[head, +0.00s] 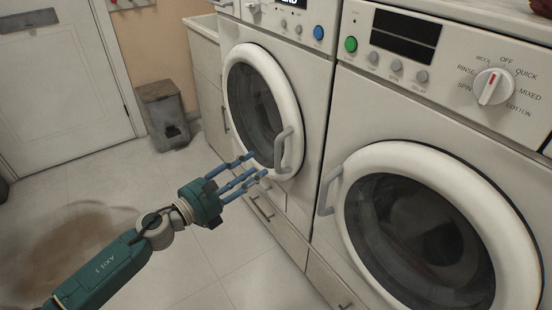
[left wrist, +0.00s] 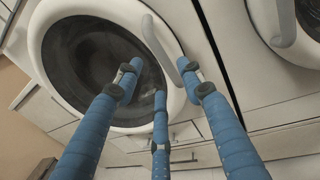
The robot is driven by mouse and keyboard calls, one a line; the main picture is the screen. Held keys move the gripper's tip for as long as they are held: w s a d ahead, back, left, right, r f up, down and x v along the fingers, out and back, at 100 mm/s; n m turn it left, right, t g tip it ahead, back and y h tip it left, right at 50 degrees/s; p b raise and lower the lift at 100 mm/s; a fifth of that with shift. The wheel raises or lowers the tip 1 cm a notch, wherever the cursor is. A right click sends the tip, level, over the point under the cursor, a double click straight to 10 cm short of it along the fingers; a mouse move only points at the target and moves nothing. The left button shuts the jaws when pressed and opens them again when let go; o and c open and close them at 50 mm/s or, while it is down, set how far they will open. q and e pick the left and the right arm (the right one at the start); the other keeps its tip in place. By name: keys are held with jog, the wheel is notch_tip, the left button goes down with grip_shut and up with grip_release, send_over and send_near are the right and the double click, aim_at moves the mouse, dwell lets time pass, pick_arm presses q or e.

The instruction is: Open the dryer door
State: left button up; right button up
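The left machine has a round white-rimmed door (head: 294,95) with dark glass and a curved grey handle (head: 282,148) on its right side. The door looks shut. The machines bear no name that I can read; the right one's dial has wash words such as RINSE and SPIN. My left gripper (head: 257,165) has blue fingers spread open and empty, just in front of and left of the handle. In the left wrist view the handle (left wrist: 158,45) shows beyond and between the open fingertips (left wrist: 160,76). I cannot tell whether any finger touches it. My right gripper is not in view.
The right machine's door (head: 367,166) is shut, with a grey handle (head: 328,190) on its left side. Drawers (head: 275,222) lie below the machines. A grey bin (head: 163,108) stands by the wall near a white door (head: 60,85). The tiled floor in front is clear.

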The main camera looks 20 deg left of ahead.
aim_at(276, 153)
pick_arm(q)
jog(key=p+x, duration=0.1)
jog(key=x, duration=0.9)
jog(key=shift+a, duration=0.1)
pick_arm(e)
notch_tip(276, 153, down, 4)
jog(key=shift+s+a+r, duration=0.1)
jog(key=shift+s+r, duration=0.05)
pick_arm(q)
grip_shut()
